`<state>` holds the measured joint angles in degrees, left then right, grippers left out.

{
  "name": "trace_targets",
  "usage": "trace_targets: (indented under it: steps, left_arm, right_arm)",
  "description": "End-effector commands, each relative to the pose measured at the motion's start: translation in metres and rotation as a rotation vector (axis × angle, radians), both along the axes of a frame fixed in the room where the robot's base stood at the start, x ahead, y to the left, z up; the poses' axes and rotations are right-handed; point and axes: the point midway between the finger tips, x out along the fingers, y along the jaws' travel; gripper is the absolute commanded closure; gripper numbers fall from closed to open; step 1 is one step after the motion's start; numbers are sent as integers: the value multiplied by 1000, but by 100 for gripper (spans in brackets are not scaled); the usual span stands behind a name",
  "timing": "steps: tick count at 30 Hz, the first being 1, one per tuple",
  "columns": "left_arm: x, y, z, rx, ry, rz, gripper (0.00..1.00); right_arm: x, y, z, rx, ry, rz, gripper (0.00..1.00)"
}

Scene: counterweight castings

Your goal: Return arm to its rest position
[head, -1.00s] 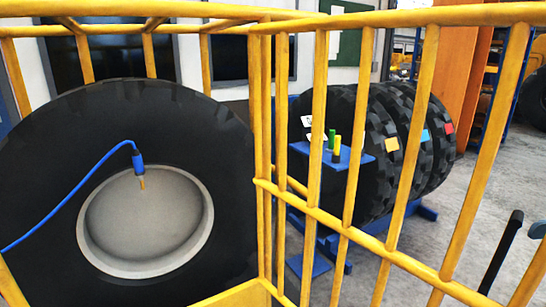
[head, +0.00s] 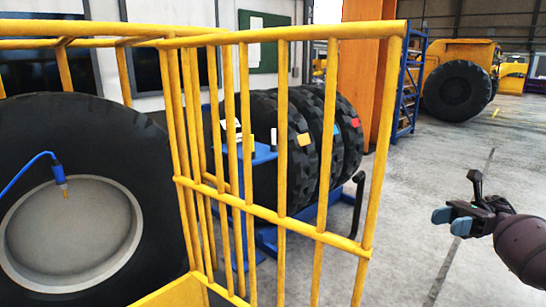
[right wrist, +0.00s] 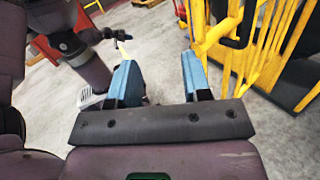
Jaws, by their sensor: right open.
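My right gripper (head: 450,216) is at the right of the head view, in the air above the grey floor. Its two blue fingers stand apart. In the right wrist view, the right gripper (right wrist: 158,72) is open, with nothing between its fingers. It is clear of the yellow cage (head: 290,221), which stands to its left in the head view. The yellow bars (right wrist: 250,45) also show at the right of the wrist view.
A black handle (head: 356,194) sticks out beside the cage's right post. Behind the bars, several tyres (head: 327,130) stand on a blue stand. A large tyre (head: 95,130) with a blue hose (head: 22,171) is at left. Open floor (head: 440,150) lies between cage and my right gripper.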

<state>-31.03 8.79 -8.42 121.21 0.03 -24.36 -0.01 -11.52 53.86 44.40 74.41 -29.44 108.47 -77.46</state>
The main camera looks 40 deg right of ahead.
Motion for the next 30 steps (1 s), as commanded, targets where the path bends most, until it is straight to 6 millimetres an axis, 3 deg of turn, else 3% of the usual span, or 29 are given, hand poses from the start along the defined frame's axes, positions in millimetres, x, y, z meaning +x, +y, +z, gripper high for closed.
trace_targets:
  steps: [8, 15, 23, 30]
  left_arm:
    - [8, 0, 12, 4, -26, -6, 100]
    - [5, 1, 16, 1, -26, 0, 100]
    - [1, 0, 17, -6, -21, 13, 100]
    - [3, 0, 24, -8, -33, 14, 100]
  right_arm:
    - [27, 36, -48, 298, 240, -200, 56]
    - [48, 78, -105, 687, 531, -391, 56]
    - [55, 128, -165, 1129, 846, -554, 56]
    - [50, 185, -216, 1536, 1127, -666, 56]
